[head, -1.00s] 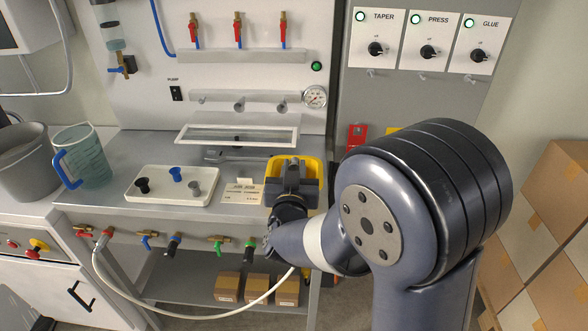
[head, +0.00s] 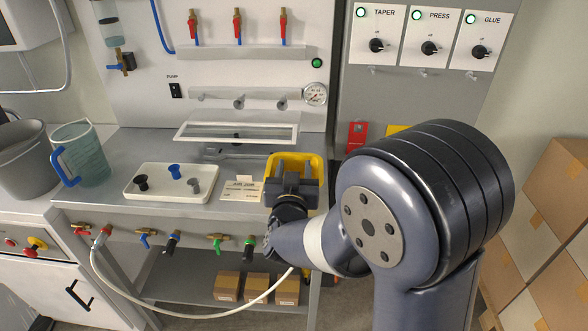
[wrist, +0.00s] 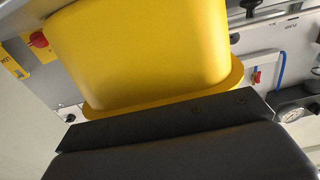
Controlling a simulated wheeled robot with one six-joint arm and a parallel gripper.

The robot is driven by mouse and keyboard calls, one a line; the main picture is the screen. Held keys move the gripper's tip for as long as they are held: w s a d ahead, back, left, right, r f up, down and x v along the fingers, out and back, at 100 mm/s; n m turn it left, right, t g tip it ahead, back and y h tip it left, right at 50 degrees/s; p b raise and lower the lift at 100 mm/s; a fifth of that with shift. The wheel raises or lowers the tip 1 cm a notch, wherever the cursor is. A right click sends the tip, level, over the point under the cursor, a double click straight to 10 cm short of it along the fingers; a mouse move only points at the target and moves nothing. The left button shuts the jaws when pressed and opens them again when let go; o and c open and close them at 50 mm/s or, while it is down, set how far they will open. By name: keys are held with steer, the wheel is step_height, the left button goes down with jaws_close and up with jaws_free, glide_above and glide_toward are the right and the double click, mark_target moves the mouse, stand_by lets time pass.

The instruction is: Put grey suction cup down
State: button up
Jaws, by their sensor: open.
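The grey suction cup (head: 194,186) stands on the right part of a white tray (head: 160,196) on the grey bench. A black cup (head: 141,183) and a blue cup (head: 174,171) stand on the same tray. My gripper (head: 297,172) is at the yellow bin (head: 320,168), to the right of the tray and apart from the grey cup. It is open, and I see nothing held in it. In the wrist view the yellow bin (wrist: 140,50) fills the middle above a dark bar, and no suction cup shows.
A paper label card (head: 241,189) lies between tray and bin. A wrench (head: 235,154) lies behind them. A clear jug with blue handle (head: 82,155) and a grey bucket (head: 28,165) stand at left. Valves and a hose (head: 150,308) line the bench front.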

steer(key=shift+r+p, duration=0.55)
steer(key=shift+r, duration=0.05)
steer(key=s, duration=1.2)
steer(key=shift+a, duration=0.2)
steer(key=w, duration=1.2)
steer(key=shift+w+d+f+b, duration=0.15)
steer(key=shift+d+f+b, duration=0.1)
steer(key=shift+f+b, duration=0.45)
steer(key=shift+r+p, duration=0.35)
